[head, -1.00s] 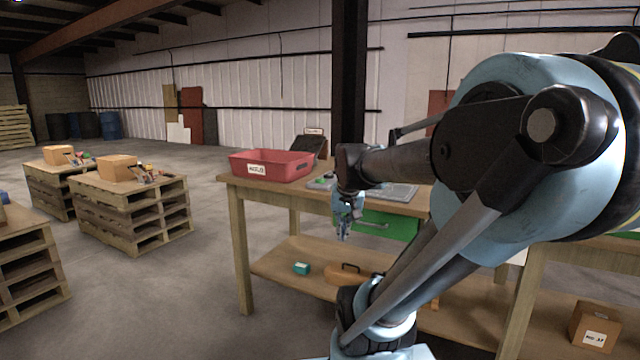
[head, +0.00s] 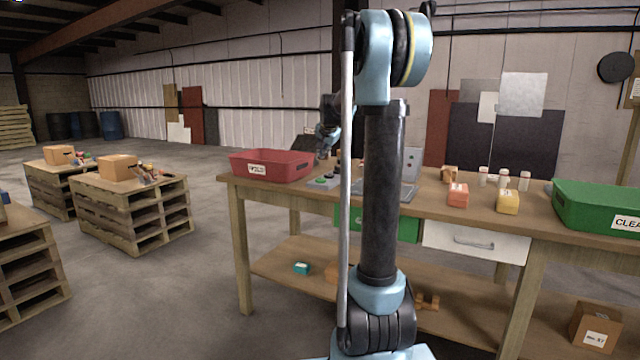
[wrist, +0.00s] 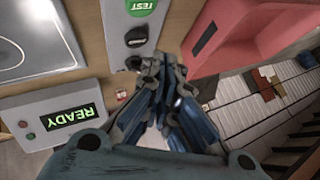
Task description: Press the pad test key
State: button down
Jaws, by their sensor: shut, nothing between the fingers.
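The pad test key is a round green key marked TEST (wrist: 141,5) on a narrow grey control box (wrist: 118,22), partly cut off by the top edge of the wrist view. A black knob (wrist: 136,37) sits beside it on the same box. In the head view the grey box (head: 316,184) with its green key lies on the table right of the red bin. My gripper (wrist: 163,72) is shut and empty, with its tips by the knob end of the box, apart from the TEST key. In the head view my gripper (head: 322,155) is above the table behind the box.
The red bin (head: 270,166) stands close by, also in the wrist view (wrist: 215,30). A grey plate (wrist: 35,35) and a panel reading READY (wrist: 62,122) lie on the other side. My arm hides part of the table. A green bin (head: 600,206) and small boxes stand right.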

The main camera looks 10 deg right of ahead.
jog(key=w, duration=0.3)
jog(key=shift+w+d+r, duration=0.1)
jog(key=shift+r, duration=0.15)
jog(key=shift+f, duration=0.15)
send_over(323, 179)
notch_tip(323, 179, down, 8)
jog(key=shift+f, duration=0.3)
dwell(0.3)
jog(key=shift+f, duration=0.1)
dwell(1.3)
jog(key=shift+f, duration=0.2)
